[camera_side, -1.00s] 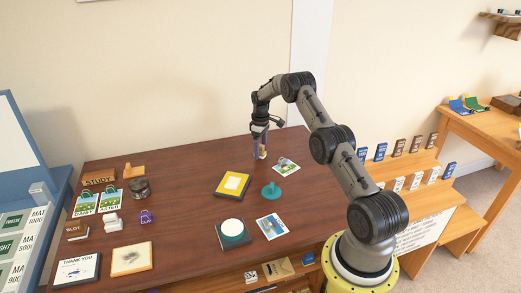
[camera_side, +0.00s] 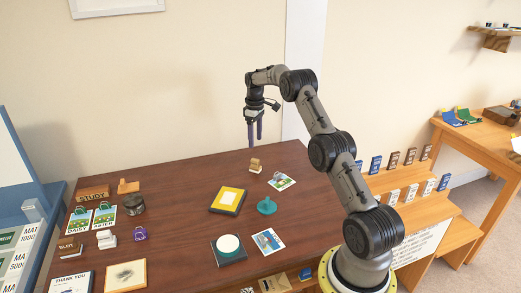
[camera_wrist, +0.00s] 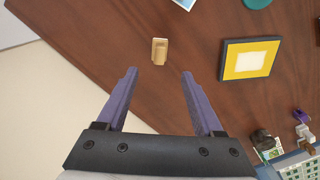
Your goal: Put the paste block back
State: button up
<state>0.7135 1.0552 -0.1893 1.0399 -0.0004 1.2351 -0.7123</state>
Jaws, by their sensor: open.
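A small tan wooden block (camera_side: 255,165) stands upright on the dark table near its back edge. It looks like the paste block, but I cannot read any lettering on it. In the wrist view the tan block (camera_wrist: 160,52) lies just beyond the gap between the fingertips, with nothing touching it. My gripper (camera_side: 255,142) is open and empty, above the block, with its purple fingers pointing down. In the wrist view the fingers of my gripper (camera_wrist: 158,74) are spread apart with bare table and floor between them.
A picture card (camera_side: 281,182) lies right of the block. A yellow framed pad (camera_side: 239,192), a teal knob (camera_side: 267,206) and a round white pad (camera_side: 229,245) are nearer the front. Blocks, bags and a dark jar (camera_side: 134,205) crowd the left. The table's middle left is clear.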

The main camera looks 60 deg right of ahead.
jog(key=s+a+r+t, duration=0.2)
jog(key=a+r, duration=1.4)
jog(key=a, duration=0.1)
jog(key=s+a+r+t+h, duration=0.1)
jog(key=s+a+r, duration=0.25)
jog(key=a, duration=0.25)
jog(key=s+a+r, duration=0.2)
jog(key=s+a, duration=0.3)
jog(key=a, duration=0.1)
jog(key=s+a+f+t, duration=0.1)
jog(key=s+a+f, duration=0.1)
jog(key=s+a, duration=0.3)
jog(key=s+a+f+t+y, duration=0.1)
jog(key=s+a, duration=0.4)
jog(key=s, duration=0.8)
jog(key=shift+s+a+f+t, duration=0.3)
jog(key=shift+s+f, duration=0.1)
jog(key=shift+f, duration=0.3)
